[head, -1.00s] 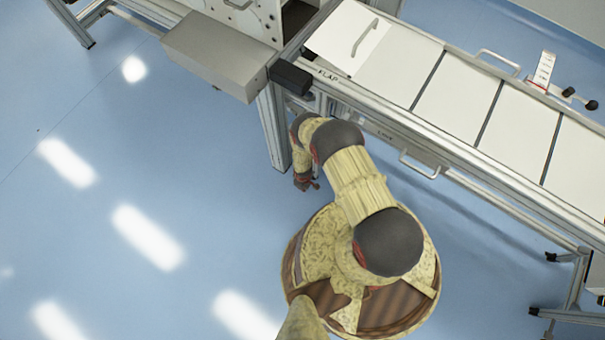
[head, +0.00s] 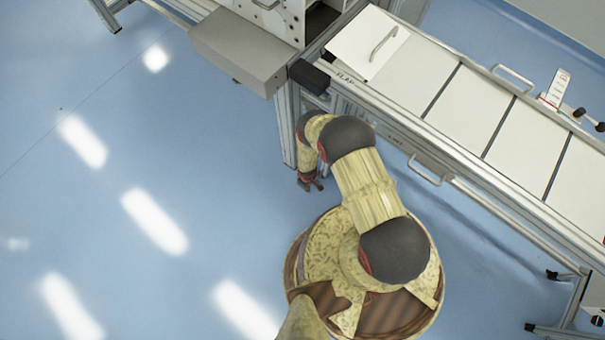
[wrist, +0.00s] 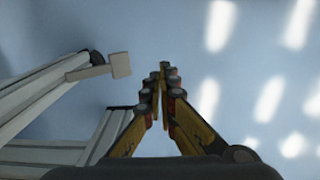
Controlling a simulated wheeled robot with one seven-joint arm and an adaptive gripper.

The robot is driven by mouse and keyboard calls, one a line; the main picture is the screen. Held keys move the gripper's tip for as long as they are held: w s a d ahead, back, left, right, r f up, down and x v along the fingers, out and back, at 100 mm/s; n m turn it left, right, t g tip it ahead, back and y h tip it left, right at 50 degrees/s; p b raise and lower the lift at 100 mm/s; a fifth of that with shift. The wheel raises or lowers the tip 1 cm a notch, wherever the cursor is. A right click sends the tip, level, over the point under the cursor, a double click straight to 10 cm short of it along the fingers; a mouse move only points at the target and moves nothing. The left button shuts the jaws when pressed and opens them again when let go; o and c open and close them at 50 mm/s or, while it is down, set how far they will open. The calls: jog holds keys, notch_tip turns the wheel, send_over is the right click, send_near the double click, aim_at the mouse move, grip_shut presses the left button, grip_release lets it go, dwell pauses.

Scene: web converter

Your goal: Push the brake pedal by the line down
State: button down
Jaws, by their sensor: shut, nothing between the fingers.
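My gripper (head: 315,185) hangs low over the floor beside the line's corner leg in the head view. In the wrist view my gripper (wrist: 162,72) is shut and empty, its fingertips together. A small pale plate on a short bar (wrist: 120,65) sticks out from the metal frame there, left of the fingertips and apart from them; it looks like the brake pedal. No pedal can be made out in the head view, where my arm and the line hide the area beneath.
The line's frame (head: 455,190) with pale panels runs from upper middle to lower right. A corner leg (head: 287,130) stands close to my gripper. A grey box (head: 238,50) juts out above. A handle (head: 425,172) sits on the line's side. The blue floor (head: 110,220) at left is clear.

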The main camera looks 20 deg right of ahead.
jog(key=s+a+r+p, duration=0.2)
jog(key=a+r, duration=0.1)
jog(key=r, duration=0.2)
jog(key=shift+r, duration=0.25)
jog(key=shift+s, duration=0.15)
